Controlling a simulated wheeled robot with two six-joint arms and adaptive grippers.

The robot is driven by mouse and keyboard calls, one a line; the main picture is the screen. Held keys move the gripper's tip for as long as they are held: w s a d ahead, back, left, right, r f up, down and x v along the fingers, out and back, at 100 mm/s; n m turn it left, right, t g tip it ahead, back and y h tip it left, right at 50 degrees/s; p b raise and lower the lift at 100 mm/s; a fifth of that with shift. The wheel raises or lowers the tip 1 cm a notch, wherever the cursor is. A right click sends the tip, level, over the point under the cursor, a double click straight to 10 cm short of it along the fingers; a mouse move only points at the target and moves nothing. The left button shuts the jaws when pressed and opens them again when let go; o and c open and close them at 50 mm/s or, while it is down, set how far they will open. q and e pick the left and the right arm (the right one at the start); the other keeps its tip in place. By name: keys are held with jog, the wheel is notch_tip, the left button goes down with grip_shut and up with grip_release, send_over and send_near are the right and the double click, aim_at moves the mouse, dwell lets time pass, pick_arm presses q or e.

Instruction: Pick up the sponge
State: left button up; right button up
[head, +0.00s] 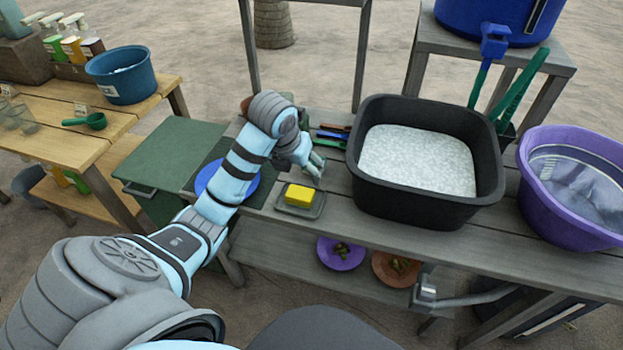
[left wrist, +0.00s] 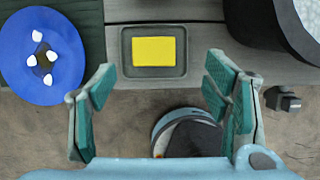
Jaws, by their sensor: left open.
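The yellow sponge (head: 298,194) lies flat in a small grey dish (head: 286,210) near the front edge of the grey plank table. In the left wrist view the sponge (left wrist: 154,51) sits in its dish (left wrist: 126,60), ahead of and between my fingers. My left gripper (head: 314,167) is above the table, close behind and a little right of the sponge in the head view. It is open and empty, its green-padded fingers (left wrist: 160,76) wide apart. It is not touching the sponge.
A black tub (head: 371,192) of speckled white material stands right of the dish, with a purple basin (head: 545,210) beyond. A blue plate (left wrist: 16,60) with white pieces lies left of the dish. Several coloured tools (head: 333,135) lie behind my gripper.

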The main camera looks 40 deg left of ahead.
pick_arm(q)
jog(key=b, duration=0.7)
send_near(300, 192)
jog(key=f, duration=0.2)
jog(key=shift+w+f+b, duration=0.4)
jog(key=shift+w+f, duration=0.25)
jog(key=shift+w+a+f, duration=0.15)
jog(key=shift+w+f, duration=0.6)
jog(key=shift+f, duration=0.25)
jog(key=f, duration=0.1)
jog(key=f+b, duration=0.1)
jog(key=f, duration=0.2)
jog(key=shift+w+a, duration=0.2)
jog(key=shift+a, duration=0.05)
jog(key=shift+w+f, duration=0.1)
jog(key=shift+f, duration=0.05)
jog(key=shift+w, duration=0.1)
jog(key=shift+c, duration=0.2)
jog(key=c, duration=0.8)
jog(key=shift+o, duration=0.2)
pick_arm(e)
notch_tip(300, 192, down, 10)
jog(key=s, duration=0.1)
jog(key=shift+s+d, duration=0.3)
jog(key=shift+d, duration=0.15)
jog(key=shift+r, duration=0.15)
